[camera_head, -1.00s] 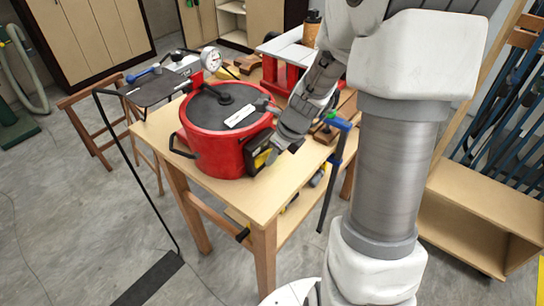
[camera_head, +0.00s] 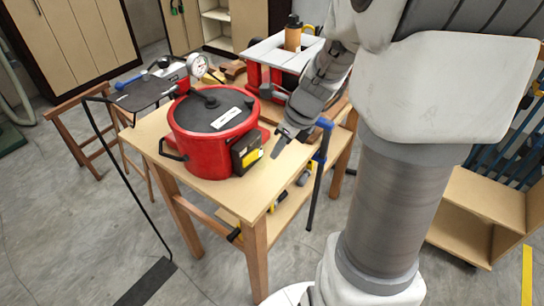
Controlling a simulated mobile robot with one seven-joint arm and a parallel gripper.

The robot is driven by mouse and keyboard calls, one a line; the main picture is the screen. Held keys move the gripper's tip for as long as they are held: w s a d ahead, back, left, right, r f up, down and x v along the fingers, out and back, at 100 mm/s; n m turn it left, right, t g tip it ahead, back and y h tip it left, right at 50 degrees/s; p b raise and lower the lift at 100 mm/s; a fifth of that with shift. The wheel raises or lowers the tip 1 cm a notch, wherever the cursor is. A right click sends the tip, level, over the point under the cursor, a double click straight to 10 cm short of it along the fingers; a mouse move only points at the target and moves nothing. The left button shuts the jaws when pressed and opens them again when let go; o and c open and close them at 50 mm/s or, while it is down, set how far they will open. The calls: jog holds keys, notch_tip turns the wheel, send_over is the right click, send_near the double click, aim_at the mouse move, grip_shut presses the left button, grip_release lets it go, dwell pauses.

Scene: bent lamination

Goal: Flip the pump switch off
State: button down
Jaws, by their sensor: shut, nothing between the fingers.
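A red pot (camera_head: 190,150) with a black lid (camera_head: 208,110) stands on the wooden workbench. A black box with a yellow patch (camera_head: 247,150) sits at the pot's right side. A red and grey unit (camera_head: 172,70), perhaps the pump, lies behind the pot at the left, near a round white gauge (camera_head: 198,66). I cannot make out a switch lever on either. My gripper (camera_head: 279,145) is shut and empty, pointing down just right of the black box, apart from it as far as I can tell.
A blue-ended clamp (camera_head: 322,150) hangs on the bench's right edge. A black stand (camera_head: 145,90) rises at the left. A red machine with a pale top (camera_head: 275,60) and an orange bottle (camera_head: 293,35) are behind. Bare bench top (camera_head: 225,190) lies in front.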

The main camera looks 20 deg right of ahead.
jog(key=shift+v, duration=1.15)
jog(key=shift+a, duration=0.1)
jog(key=s+a+r+n+t+h, duration=0.15)
jog(key=a+r+n, duration=0.3)
jog(key=n, duration=0.45)
jog(key=s+a+r+n, duration=0.3)
jog(key=a+r+n, duration=0.15)
jog(key=n, duration=0.45)
jog(key=s+a+r+n, duration=0.1)
jog(key=s+r+n, duration=0.1)
jog(key=s+n, duration=0.8)
jog(key=shift+s+n+h, duration=0.2)
jog(key=shift+n+h, duration=0.25)
jog(key=shift+n, duration=0.25)
jog(key=shift+a+r+t, duration=0.1)
jog(key=shift+a+t, duration=0.15)
